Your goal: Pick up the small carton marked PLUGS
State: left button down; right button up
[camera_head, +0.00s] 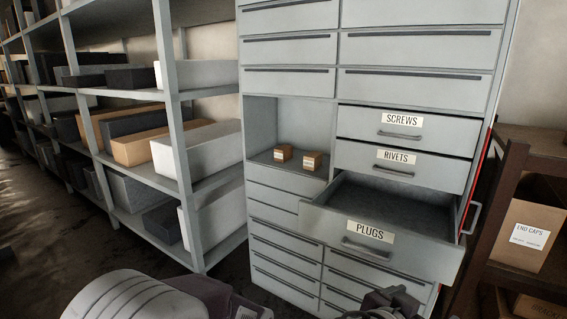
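Two small brown cartons with pale labels sit side by side on the open shelf of the grey cabinet, a left one (283,154) and a right one (312,161). The print is too small to read, so I cannot tell which is marked PLUGS. The drawer labelled PLUGS (319,222) is pulled out below and right of them; its visible inside looks empty. My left gripper (240,308) is at the bottom edge, partly cut off, well below the cartons. My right gripper (395,303) is at the bottom edge below the PLUGS drawer, also cut off.
The SCREWS drawer (372,123) and RIVETS drawer (365,160) are shut above the open drawer, which juts out in front of the cabinet. Shelving (176,120) with boxes stands left. A rack at right holds an END CAPS box (525,257).

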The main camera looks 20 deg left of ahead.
aim_at(282, 154)
jog(key=i+j+u, duration=0.25)
jog(key=i+j, duration=0.35)
jog(key=i+j+u, duration=0.25)
jog(key=i+j, duration=0.3)
jog(key=i, duration=0.15)
jog(key=i+j+u, duration=0.15)
jog(key=i, duration=0.45)
jog(key=i+j+u, duration=0.1)
jog(key=i, duration=0.45)
jog(key=i+l, duration=0.3)
